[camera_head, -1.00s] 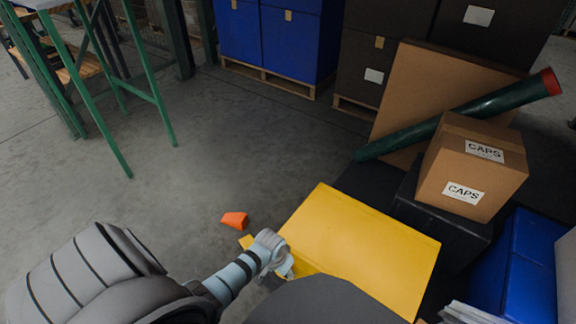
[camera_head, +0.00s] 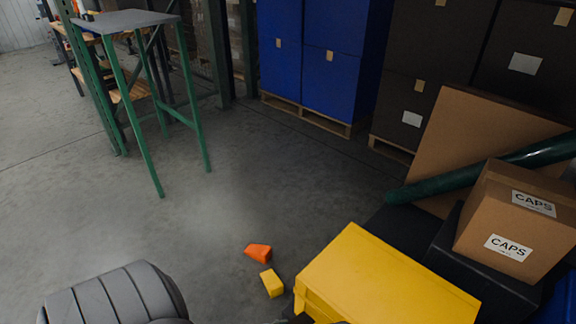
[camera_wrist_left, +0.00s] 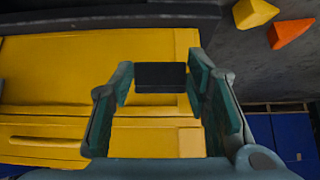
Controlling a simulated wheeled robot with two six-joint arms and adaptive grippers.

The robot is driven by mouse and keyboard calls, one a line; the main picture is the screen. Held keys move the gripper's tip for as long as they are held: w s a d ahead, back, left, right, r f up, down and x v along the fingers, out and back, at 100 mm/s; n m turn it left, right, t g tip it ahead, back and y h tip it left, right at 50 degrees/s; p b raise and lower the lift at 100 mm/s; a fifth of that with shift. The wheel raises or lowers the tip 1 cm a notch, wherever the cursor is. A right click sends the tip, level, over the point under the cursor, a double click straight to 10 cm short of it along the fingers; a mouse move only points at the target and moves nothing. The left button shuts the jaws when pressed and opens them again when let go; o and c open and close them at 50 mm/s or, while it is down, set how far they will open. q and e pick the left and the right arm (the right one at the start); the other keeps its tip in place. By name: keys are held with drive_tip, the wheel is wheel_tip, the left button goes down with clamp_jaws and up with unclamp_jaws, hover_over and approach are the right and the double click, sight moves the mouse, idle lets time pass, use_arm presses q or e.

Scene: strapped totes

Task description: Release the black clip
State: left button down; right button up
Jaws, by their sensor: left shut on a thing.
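The black clip (camera_wrist_left: 160,77) is a small dark block between the two fingers of my left gripper (camera_wrist_left: 163,85) in the left wrist view. The gripper is shut on it, with a finger at each side. The yellow tote (camera_wrist_left: 60,110) lies behind and around the clip in that view. In the head view the yellow tote (camera_head: 385,275) is at the bottom right, its lower part cut off by the frame. The gripper and clip do not show there. My right gripper is not in view.
A yellow block (camera_head: 271,283) and an orange wedge (camera_head: 257,252) lie on the floor left of the tote. A CAPS box (camera_head: 520,225), a green tube (camera_head: 470,175) and a brown panel (camera_head: 480,125) stand right. A green-legged table (camera_head: 125,22) is at the left; floor between is clear.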

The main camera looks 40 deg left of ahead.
use_arm(q)
drive_tip(key=shift+s+f, duration=0.5)
drive_tip(key=shift+f, duration=0.1)
drive_tip(key=c, duration=0.9)
unclamp_jaws()
drive_tip(key=shift+w, duration=0.2)
drive_tip(key=v, duration=1.2)
